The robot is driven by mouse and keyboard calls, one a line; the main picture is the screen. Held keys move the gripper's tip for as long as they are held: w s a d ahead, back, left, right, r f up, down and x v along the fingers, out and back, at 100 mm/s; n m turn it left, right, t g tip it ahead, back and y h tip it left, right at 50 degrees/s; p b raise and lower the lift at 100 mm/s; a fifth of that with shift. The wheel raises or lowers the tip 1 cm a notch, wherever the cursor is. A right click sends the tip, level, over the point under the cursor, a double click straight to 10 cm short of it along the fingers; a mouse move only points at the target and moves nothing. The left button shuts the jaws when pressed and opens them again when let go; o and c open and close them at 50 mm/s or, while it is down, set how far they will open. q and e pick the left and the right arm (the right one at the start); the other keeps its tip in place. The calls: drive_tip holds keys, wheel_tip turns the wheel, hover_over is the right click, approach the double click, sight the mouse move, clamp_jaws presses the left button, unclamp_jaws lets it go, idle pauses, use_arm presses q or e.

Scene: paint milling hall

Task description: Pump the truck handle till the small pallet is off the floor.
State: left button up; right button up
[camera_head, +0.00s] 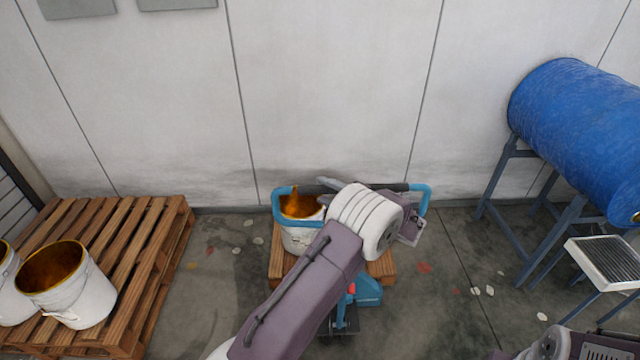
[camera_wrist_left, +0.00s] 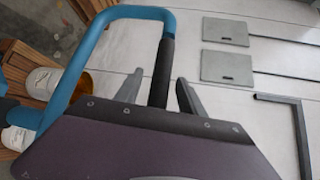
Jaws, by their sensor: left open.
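The truck handle (camera_head: 425,200) is a blue loop with a black grip bar across its top, standing above the small pallet (camera_head: 276,266). In the left wrist view the blue handle (camera_wrist_left: 85,62) runs beside the black grip (camera_wrist_left: 164,75). My left gripper (camera_wrist_left: 158,90) is open, with one grey finger on each side of the grip; I cannot tell whether they touch it. My left forearm hides much of the truck (camera_head: 368,290) and the pallet's middle. Whether the pallet touches the floor is unclear. My right gripper is not seen; only part of that arm shows at bottom right.
A white bucket (camera_head: 297,240) with amber contents stands on the small pallet. A larger pallet (camera_head: 150,225) with white buckets (camera_head: 85,300) is at left. A blue drum (camera_head: 575,120) lies on a metal stand (camera_head: 500,180) at right. The wall is close behind the handle.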

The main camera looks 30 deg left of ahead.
use_arm(q)
drive_tip(key=shift+a, duration=1.25)
drive_tip(key=shift+w+f, duration=0.1)
drive_tip(key=shift+w, duration=0.05)
drive_tip(key=c, duration=0.8)
clamp_jaws()
